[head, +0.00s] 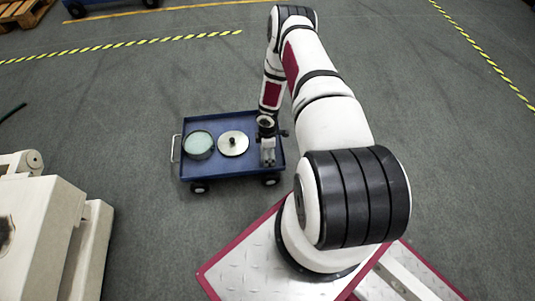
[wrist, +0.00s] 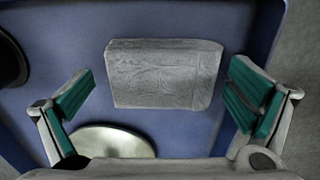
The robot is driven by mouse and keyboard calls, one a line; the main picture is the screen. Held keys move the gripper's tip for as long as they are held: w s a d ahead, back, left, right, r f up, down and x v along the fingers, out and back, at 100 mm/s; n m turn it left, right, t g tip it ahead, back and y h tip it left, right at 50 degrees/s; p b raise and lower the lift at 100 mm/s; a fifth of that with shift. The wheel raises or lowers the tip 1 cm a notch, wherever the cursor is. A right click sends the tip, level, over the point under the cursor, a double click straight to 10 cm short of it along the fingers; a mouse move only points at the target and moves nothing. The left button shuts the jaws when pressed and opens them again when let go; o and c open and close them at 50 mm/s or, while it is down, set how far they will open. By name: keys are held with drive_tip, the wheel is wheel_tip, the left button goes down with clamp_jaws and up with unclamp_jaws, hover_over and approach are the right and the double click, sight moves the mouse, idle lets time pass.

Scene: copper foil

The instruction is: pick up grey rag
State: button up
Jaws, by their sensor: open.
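The grey rag (wrist: 160,75) is a folded, roughly rectangular bundle lying on the blue cart (wrist: 210,25). In the wrist view it sits between and beyond my two green-padded fingers. My gripper (wrist: 163,100) is open and empty, with a gap between each finger and the rag. In the head view my gripper (head: 267,150) is over the right part of the cart (head: 230,171). There the rag is mostly hidden or too small to make out with certainty.
A round metal disc with a dark knob (head: 233,143) lies left of my gripper on the cart. A round dark-rimmed pan with a pale green inside (head: 199,145) stands farther left. A pale machine (head: 45,235) is at the lower left. Grey floor around the cart is mostly clear.

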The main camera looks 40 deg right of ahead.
drive_tip(key=c, duration=1.2)
drive_tip(key=shift+c, duration=0.3)
drive_tip(key=shift+r+p, duration=0.55)
drive_tip(key=shift+r, duration=0.35)
wheel_tip(320, 180, up, 2)
drive_tip(key=shift+r+p, duration=0.2)
drive_tip(key=shift+p, duration=0.6)
drive_tip(key=shift+s+a+f, duration=0.25)
drive_tip(key=shift+s+a, duration=0.35)
drive_tip(key=shift+s, duration=0.2)
drive_tip(key=shift+s+r+p, duration=0.1)
drive_tip(key=shift+s+p, duration=0.2)
drive_tip(key=shift+s, duration=0.05)
drive_tip(key=shift+s+a, duration=0.5)
drive_tip(key=shift+s, duration=0.2)
drive_tip(key=s+a+r+p, duration=0.1)
drive_tip(key=s+a+p, duration=0.3)
drive_tip(key=s, duration=0.6)
drive_tip(key=shift+s+a+p, duration=0.2)
drive_tip(key=shift+a+p, duration=0.1)
drive_tip(key=shift+a, duration=0.35)
